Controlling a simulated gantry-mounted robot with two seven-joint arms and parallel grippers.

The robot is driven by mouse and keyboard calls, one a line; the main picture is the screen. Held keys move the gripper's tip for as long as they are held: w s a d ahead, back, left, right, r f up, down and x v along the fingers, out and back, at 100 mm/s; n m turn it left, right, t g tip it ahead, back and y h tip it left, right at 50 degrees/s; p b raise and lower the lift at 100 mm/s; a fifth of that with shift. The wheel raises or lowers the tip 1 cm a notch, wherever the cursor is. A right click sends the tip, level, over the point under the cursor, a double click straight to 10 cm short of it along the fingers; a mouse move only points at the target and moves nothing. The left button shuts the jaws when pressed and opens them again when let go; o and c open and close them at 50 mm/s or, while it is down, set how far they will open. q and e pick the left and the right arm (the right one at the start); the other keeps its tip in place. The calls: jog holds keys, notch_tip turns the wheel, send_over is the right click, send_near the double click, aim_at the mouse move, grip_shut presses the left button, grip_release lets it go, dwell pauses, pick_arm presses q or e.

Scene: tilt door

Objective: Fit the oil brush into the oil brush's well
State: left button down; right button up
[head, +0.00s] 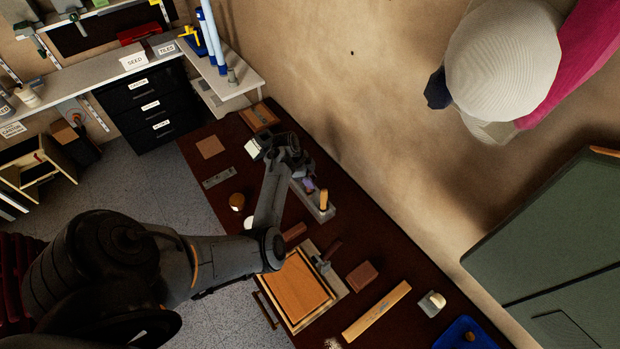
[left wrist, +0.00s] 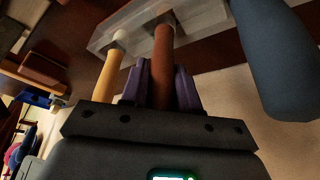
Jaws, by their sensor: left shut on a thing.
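My left gripper (head: 309,185) is over the pale grey rack (head: 318,208) on the dark red bench top. In the left wrist view its purple fingers (left wrist: 160,88) are shut on the brown handle of what I take to be the oil brush (left wrist: 162,62). The handle's far end meets the grey rack (left wrist: 125,28); how deep it sits in a well I cannot tell. A light wooden handle (head: 323,198) stands in the rack beside it and also shows in the left wrist view (left wrist: 106,70). The brush's bristles are hidden. My right gripper is not in view.
A dark blue-grey rounded thing (left wrist: 268,60) is close on the right in the left wrist view. A framed wooden board (head: 297,290), a brown block (head: 362,276) and a long wooden strip (head: 376,310) lie nearer on the bench. The wall runs along its right side.

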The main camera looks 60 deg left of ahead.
pick_arm(q)
jog(key=c, duration=0.8)
grip_release()
jog(key=shift+o, duration=0.2)
jog(key=v, duration=1)
jog(key=shift+s+r, duration=0.2)
jog(key=shift+r, duration=0.1)
jog(key=shift+a, duration=0.1)
